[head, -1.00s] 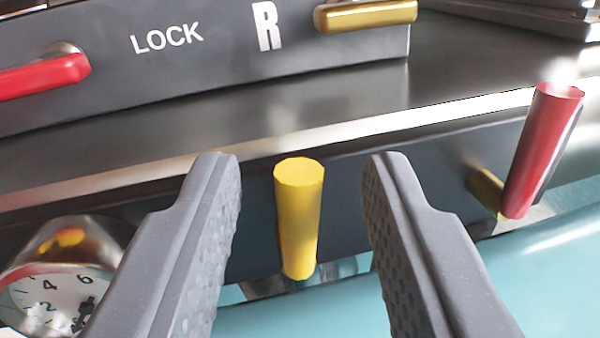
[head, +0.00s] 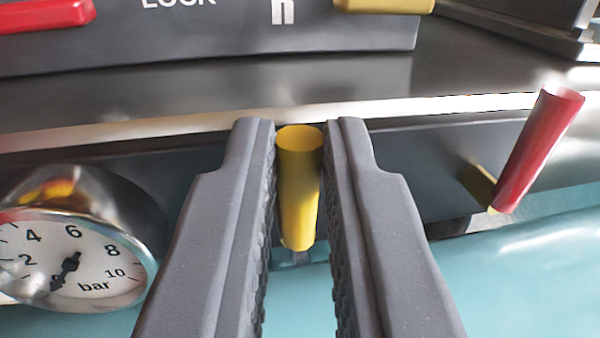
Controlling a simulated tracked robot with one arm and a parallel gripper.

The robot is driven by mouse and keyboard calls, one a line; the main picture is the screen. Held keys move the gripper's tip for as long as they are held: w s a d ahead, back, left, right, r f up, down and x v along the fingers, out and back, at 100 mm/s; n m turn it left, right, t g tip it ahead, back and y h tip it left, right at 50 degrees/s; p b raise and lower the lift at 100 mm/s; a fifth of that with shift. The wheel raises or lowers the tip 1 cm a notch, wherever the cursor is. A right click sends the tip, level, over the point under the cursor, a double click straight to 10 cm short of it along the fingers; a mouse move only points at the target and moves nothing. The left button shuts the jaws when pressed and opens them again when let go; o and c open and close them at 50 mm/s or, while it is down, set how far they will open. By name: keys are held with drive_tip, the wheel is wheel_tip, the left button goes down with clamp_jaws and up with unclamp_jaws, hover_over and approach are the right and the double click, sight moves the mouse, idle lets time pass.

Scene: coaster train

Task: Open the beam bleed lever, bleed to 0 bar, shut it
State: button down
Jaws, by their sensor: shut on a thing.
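A yellow lever (head: 299,190) sticks out from the front of the dark beam at the middle of the head view. My gripper (head: 300,135) has its two grey fingers closed on it, one on each side. The lever's end shows between the fingertips; its mount is mostly hidden. A round pressure gauge (head: 98,250) marked "bar" sits at the lower left. Its dark needle lies toward the lower left of the dial, around the low end; the exact reading is hard to tell.
A red lever (head: 537,150) stands tilted on the beam at the right, apart from my gripper. Above are a red handle (head: 45,16) and a gold handle (head: 385,5) on a dark panel (head: 210,45). A teal surface (head: 530,265) lies below.

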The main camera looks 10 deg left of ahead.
drive_tip(key=c, duration=1.5)
unclamp_jaws()
drive_tip(key=shift+o, duration=0.2)
drive_tip(key=s+d+b, duration=0.1)
drive_tip(key=s+b, duration=0.1)
drive_tip(key=s, duration=1.1)
drive_tip(key=shift+s+d+f, duration=0.25)
drive_tip(key=shift+s+d, duration=0.05)
drive_tip(key=shift+s, duration=0.05)
drive_tip(key=shift+r, duration=0.1)
drive_tip(key=s+a+r+m+g+h+b, duration=0.1)
drive_tip(key=s+r+g+h+b, duration=0.1)
drive_tip(key=s+r+b, duration=0.6)
drive_tip(key=shift+s+r+m+g+b, duration=0.2)
drive_tip(key=shift+s+m+g+b, duration=0.15)
drive_tip(key=shift+s+b, duration=0.55)
